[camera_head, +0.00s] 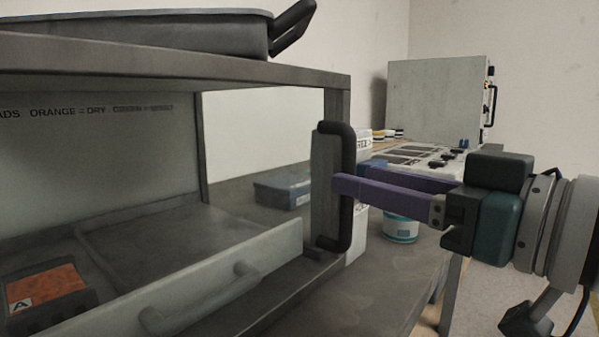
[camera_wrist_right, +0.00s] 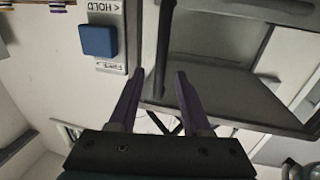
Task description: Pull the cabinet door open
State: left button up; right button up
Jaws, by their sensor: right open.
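A grey cabinet (camera_head: 340,105) stands at the left with its near side open to view. A narrow grey panel (camera_head: 324,185) at its right front corner carries a tall black bar handle (camera_head: 347,215); I cannot tell how far the door stands open. My right gripper (camera_head: 350,183) comes in from the right with its purple fingers apart, one on each side of the handle at mid-height. In the right wrist view the open fingers (camera_wrist_right: 157,88) point at the dark handle (camera_wrist_right: 164,45), which lies between them. Contact is not clear. My left gripper is out of view.
A dark pan (camera_head: 140,30) rests on top. A blue box (camera_head: 284,187), a white tub (camera_head: 400,228) and a grey machine (camera_head: 435,100) stand beyond.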

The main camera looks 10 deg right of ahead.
jog(key=shift+x, duration=0.95)
jog(key=shift+f, duration=0.1)
jog(key=shift+c, duration=0.2)
grip_shut()
dwell(0.4)
